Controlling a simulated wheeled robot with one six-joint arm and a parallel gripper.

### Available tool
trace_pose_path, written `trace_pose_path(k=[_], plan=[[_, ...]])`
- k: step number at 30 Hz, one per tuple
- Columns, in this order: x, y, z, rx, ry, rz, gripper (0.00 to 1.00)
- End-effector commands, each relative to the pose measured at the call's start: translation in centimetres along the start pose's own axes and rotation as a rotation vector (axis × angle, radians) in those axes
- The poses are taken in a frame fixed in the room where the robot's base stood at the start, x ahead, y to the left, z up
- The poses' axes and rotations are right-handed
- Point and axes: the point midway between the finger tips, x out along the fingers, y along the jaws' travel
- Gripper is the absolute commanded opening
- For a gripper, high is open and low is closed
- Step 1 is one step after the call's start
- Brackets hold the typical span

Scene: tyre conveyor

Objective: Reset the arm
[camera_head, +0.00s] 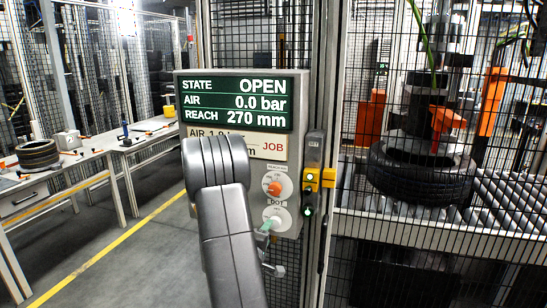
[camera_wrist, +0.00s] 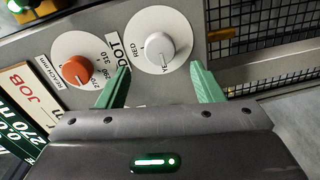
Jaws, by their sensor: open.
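My gripper (camera_wrist: 160,88) shows in the wrist view with its two green fingers apart and nothing between them. Its fingertips are close to the control box face, near the white DOT knob (camera_wrist: 153,50) and to the right of the orange reach knob (camera_wrist: 76,71). I cannot tell whether a finger touches the panel. In the head view my grey arm (camera_head: 224,215) rises in front of the control box (camera_head: 181,88) and hides part of it. The box display (camera_head: 240,102) reads STATE OPEN, AIR 0.0 bar, REACH 270 mm. A JOB card below it is partly hidden.
A wire fence (camera_head: 365,130) stands right of the box, with a tyre (camera_head: 420,178) on a roller conveyor (camera_head: 400,232) behind it. A yellow latch (camera_head: 320,177) with green lights sits on the post. Workbenches (camera_head: 150,133) stand left; the floor between is clear.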

Motion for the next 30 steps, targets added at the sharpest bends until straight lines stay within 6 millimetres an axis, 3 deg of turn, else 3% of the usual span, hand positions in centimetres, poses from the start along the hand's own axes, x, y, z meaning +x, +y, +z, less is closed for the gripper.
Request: trace_pose_path(k=[12,30], plan=[[-8.5,-0.2,-0.1,-0.001,0.005,0.000,0.60],[4.1,0.2,0.1,0.000,-0.003,0.000,0.60]])
